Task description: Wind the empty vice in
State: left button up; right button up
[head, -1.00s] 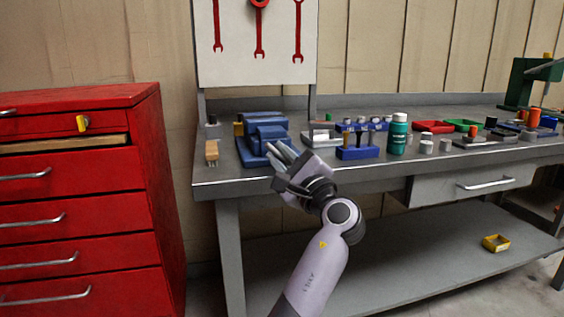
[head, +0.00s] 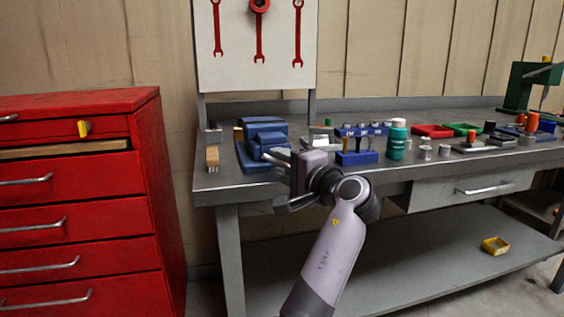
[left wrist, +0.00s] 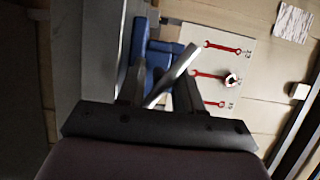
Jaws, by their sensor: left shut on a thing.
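The blue vice (head: 262,136) stands on the left part of the grey workbench, near its front edge. It also shows in the left wrist view (left wrist: 139,58), partly hidden by my gripper. My left gripper (head: 277,158) is at the front of the vice. In the left wrist view, a silver bar (left wrist: 182,62), which looks like the vice handle, lies slanted between the fingers of my left gripper (left wrist: 158,92), and they are shut on it. The gap between the vice jaws cannot be made out. My right gripper is not in view.
A wooden-handled brush (head: 212,158) lies left of the vice. A blue tool holder (head: 357,158) and a green bottle (head: 397,140) stand to the right. A red drawer cabinet (head: 80,190) is at the left. Red wrenches hang on a white panel (head: 235,55) behind.

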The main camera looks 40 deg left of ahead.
pick_arm(q)
jog(key=shift+o, duration=0.2)
jog(key=shift+a+f+n, duration=0.1)
jog(key=shift+f+n, duration=0.05)
jog(key=shift+n, duration=0.15)
jog(key=o, duration=0.9)
jog(key=shift+o, duration=0.4)
